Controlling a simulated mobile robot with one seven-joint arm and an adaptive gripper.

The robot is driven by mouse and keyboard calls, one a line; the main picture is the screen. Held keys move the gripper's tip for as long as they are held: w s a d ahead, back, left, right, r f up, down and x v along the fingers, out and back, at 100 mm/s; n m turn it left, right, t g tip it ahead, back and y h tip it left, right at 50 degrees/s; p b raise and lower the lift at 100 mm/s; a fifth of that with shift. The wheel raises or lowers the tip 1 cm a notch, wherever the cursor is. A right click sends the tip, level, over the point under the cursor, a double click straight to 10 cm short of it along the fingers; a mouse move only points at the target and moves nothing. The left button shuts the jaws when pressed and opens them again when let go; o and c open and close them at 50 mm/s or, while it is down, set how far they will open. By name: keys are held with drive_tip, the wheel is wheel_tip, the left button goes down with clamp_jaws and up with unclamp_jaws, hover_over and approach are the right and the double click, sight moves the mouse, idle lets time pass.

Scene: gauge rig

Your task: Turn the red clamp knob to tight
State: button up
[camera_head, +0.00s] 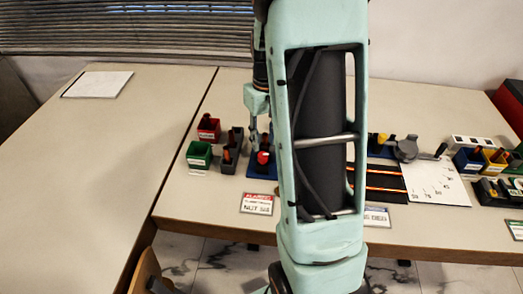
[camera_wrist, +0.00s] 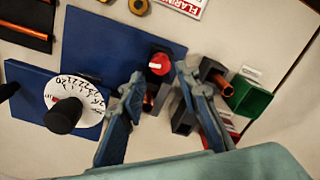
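The red clamp knob (camera_wrist: 159,63) shows in the wrist view as a round cap with a white mark, on a dark block with a copper-coloured tube beside it. It also shows in the head view (camera_head: 263,157) on a blue base. My gripper (camera_wrist: 160,71) is open, with one finger on each side of the knob in the wrist picture. I see gaps between the fingers and the knob; contact does not show. In the head view my gripper (camera_head: 262,138) is just above the knob, partly hidden by my arm.
A white dial (camera_wrist: 88,112) with a black knob stands on a blue plate to the left. Black tube holders (camera_wrist: 183,121) and a green bin (camera_wrist: 250,98) stand close on the right. In the head view a "FLARING" card (camera_head: 257,203) lies in front. The left table (camera_head: 90,150) is mostly clear.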

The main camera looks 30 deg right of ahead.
sight(263, 155)
wheel_tip(263, 155, down, 6)
drive_tip(key=shift+f, duration=0.2)
